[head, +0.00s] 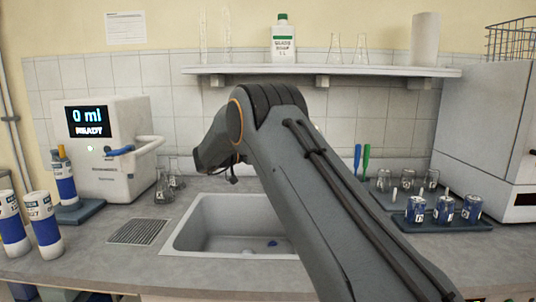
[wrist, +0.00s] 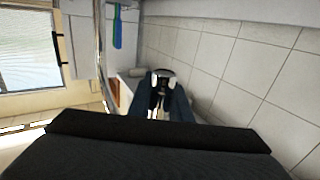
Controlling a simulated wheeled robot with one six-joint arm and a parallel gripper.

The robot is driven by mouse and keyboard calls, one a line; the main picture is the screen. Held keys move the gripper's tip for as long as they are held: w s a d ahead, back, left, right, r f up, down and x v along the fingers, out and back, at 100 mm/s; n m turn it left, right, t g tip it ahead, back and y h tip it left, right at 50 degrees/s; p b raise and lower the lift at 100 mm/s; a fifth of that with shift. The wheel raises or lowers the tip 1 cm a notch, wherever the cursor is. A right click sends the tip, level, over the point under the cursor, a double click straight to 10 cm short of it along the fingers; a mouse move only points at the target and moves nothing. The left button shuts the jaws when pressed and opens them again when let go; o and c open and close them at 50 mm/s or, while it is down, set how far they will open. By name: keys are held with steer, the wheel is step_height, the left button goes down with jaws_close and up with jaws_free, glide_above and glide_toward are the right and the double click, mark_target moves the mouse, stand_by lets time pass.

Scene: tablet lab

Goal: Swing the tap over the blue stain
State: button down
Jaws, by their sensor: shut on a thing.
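The grey sink (head: 185,240) is set in the counter, and a small blue stain (head: 273,243) lies on its floor, right of the basin's middle. My arm crosses in front of the sink's right part and hides the tap in the head view. In the wrist view my gripper's dark fingers (wrist: 164,98) are closed around a small dark and shiny piece (wrist: 164,73), which looks like part of the tap. A curved metal tube (wrist: 99,40) runs down left of the fingers. The spout's position relative to the stain cannot be told.
A dispenser (head: 115,150) reading 0 ml stands left, with bottles (head: 45,218) near it. Flasks (head: 165,185) stand behind the drain grate (head: 138,231). A shelf (head: 320,71) hangs above.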

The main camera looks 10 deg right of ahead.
steer(key=shift+w+d+f+b, duration=0.1)
steer(key=shift+w+d+b, duration=0.85)
steer(key=shift+w+d, duration=0.9)
steer(key=shift+d, duration=0.1)
steer(key=c, duration=1.8)
jaws_free()
steer(key=shift+s+d, duration=0.15)
steer(key=shift+d, duration=0.05)
steer(key=shift+o, duration=0.8)
steer(key=shift+d, duration=0.55)
steer(key=b+v, duration=0.1)
steer(key=v, duration=0.8)
steer(key=shift+w+a+b, duration=0.2)
steer(key=shift+w+b, duration=0.05)
steer(key=shift+b, duration=0.1)
steer(key=shift+c, duration=0.4)
